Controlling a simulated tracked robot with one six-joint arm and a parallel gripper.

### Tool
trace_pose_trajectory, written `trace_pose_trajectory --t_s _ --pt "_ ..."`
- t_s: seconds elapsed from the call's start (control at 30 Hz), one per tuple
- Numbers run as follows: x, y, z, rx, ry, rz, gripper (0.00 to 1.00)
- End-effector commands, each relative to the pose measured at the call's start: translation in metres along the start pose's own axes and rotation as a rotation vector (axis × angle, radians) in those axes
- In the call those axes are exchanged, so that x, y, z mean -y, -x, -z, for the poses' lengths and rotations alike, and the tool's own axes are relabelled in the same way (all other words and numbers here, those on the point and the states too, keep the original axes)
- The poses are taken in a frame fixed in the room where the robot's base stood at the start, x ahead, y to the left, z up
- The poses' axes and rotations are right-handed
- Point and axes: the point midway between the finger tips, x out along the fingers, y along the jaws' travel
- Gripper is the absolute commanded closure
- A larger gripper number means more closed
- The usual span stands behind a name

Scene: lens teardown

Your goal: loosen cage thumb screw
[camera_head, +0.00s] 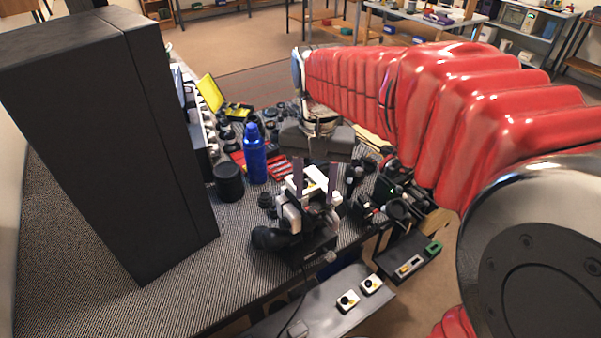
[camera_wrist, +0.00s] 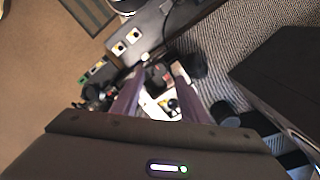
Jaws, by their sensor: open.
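A black and white optical assembly (camera_head: 290,222) stands near the bench's front edge. It also shows between my fingers in the wrist view (camera_wrist: 160,103). My gripper (camera_head: 316,196) points down over it, with one dark finger on each side of its white upper part. In the wrist view my gripper (camera_wrist: 158,72) is open, with a wide gap and nothing clearly held. I cannot tell whether the fingers touch the assembly. A small grey knob (camera_head: 330,257) shows at its lower right. The cage thumb screw cannot be told apart from the other small parts.
A tall black cabinet (camera_head: 95,130) stands at the left. A blue bottle (camera_head: 255,155) and a black cylinder (camera_head: 229,182) stand behind the assembly. Small parts crowd the bench at the right. A lower shelf (camera_head: 325,305) holds two white button boxes. The patterned bench front-left is clear.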

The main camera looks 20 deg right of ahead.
Motion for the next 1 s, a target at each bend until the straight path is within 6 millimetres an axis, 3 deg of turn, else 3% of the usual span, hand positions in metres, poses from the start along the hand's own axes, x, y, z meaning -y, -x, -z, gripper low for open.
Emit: trace_pose_trajectory --t_s 0.2,0.4,0.73,1.0 --pt "0.000 -0.033 0.000 0.002 0.001 -0.001 0.60" --pt "0.000 -0.049 0.000 0.001 0.001 0.000 0.60" --pt "0.001 -0.051 0.000 0.000 0.002 0.000 0.60" --pt "0.001 -0.051 0.000 0.000 0.002 0.000 0.79"
